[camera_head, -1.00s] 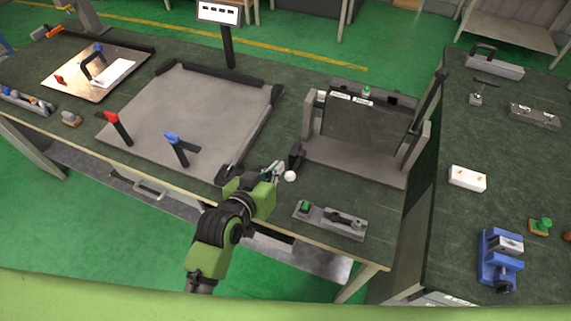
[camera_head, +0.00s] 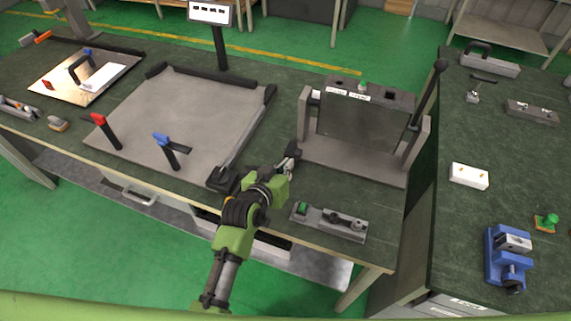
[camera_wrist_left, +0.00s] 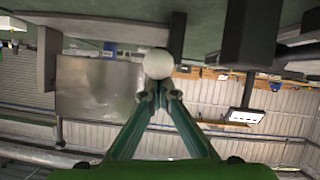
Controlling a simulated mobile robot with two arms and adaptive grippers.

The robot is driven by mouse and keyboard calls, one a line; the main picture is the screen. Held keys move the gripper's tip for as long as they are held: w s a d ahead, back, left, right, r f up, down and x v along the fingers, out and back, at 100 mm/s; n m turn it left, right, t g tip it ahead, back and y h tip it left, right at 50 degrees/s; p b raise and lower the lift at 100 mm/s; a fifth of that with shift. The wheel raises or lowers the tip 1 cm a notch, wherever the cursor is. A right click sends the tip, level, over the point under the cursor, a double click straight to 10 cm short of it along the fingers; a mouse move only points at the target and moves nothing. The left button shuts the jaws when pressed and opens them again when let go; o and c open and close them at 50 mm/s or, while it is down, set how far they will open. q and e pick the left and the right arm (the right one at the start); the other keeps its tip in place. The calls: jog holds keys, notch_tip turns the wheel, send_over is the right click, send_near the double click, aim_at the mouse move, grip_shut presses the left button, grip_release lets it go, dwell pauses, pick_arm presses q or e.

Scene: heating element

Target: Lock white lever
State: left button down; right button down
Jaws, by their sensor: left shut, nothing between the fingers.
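The white lever's round white knob (camera_wrist_left: 158,63) shows in the left wrist view, directly in front of my fingertips. In the head view the knob is hidden at my gripper, beside a black lever part (camera_head: 291,152) at the left front of the upright fixture (camera_head: 350,165). My left gripper (camera_head: 283,168) is shut and empty at this part. Its green fingers, with grey tips (camera_wrist_left: 158,95), also show in the left wrist view. The tips are at the knob, but I cannot tell whether they touch it. My right gripper is not in view.
A long black-knobbed lever (camera_head: 428,95) rises at the fixture's right side. A grey block with a green button (camera_head: 330,221) lies in front. A large grey plate (camera_head: 190,120) with red and blue handles stands left. Clear tabletop (camera_head: 350,195) lies between the fixture and the block.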

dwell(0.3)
pick_arm(q)
jog(key=f+t+b, duration=0.1)
jog(key=b, duration=0.5)
jog(key=shift+s+a+f+t+h, duration=0.1)
jog(key=shift+s+f+t+h, duration=0.05)
jog(key=shift+f+t+h, duration=0.25)
jog(key=shift+s+f+t+b, duration=0.1)
jog(key=shift+s+t+b, duration=0.05)
jog(key=shift+t+b, duration=0.3)
jog(key=shift+s+f, duration=0.1)
jog(key=shift+f, duration=0.05)
